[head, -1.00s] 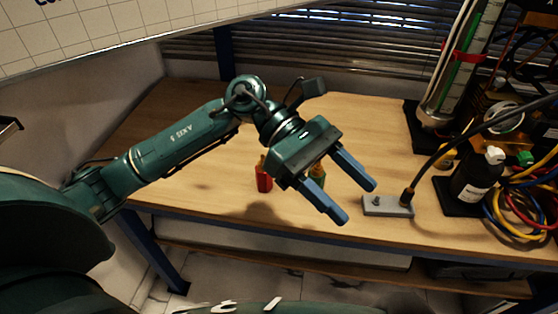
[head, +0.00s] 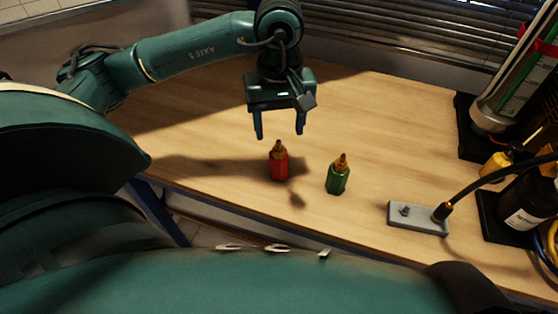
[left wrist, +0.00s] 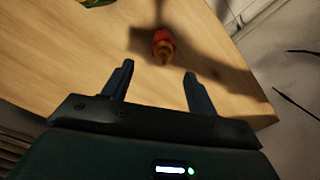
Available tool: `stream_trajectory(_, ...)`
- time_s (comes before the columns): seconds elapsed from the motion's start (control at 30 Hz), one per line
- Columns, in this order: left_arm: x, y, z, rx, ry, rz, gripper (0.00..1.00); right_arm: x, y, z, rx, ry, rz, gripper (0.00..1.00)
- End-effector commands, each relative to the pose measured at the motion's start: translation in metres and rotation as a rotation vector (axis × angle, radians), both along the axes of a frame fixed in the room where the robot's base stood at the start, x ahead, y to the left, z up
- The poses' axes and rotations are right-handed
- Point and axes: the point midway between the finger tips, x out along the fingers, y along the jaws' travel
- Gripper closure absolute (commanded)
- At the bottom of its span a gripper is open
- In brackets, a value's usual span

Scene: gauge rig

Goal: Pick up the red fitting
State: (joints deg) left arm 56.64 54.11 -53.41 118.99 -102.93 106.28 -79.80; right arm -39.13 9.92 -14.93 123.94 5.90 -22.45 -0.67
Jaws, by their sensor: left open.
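The red fitting (head: 279,163) stands upright on the wooden bench in the head view, with a brass tip on top. It also shows in the left wrist view (left wrist: 164,42), ahead of the fingertips and roughly between their lines. My left gripper (head: 279,136) is open and empty, with its blue fingers pointing down, behind and above the red fitting in the head view. The fingers also show in the left wrist view (left wrist: 159,72). They look apart from the fitting. My right gripper is not in view.
A green fitting (head: 338,177) with a brass tip stands right of the red one. A grey block (head: 418,218) with a cable plug lies further right. A black bottle (head: 525,205) and a clear column (head: 505,100) stand at the right. The bench (head: 390,120) behind the fittings is clear.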

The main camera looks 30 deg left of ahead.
Motion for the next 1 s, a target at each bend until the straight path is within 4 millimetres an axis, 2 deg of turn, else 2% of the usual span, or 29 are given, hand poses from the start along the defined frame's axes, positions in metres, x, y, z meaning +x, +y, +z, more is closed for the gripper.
stream_trajectory(0.17,-0.006,-0.002,-0.015,-0.001,0.004,0.000,0.42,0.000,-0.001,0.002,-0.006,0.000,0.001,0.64)
stream_trajectory(0.4,-0.011,-0.004,-0.049,-0.001,0.002,0.002,0.42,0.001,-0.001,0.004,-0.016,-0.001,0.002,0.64)
stream_trajectory(0.7,-0.010,-0.005,-0.054,-0.002,-0.001,0.001,0.42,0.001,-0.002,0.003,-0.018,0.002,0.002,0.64)
stream_trajectory(1.0,-0.010,-0.005,-0.054,-0.002,-0.001,0.001,0.66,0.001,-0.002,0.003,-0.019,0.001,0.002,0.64)
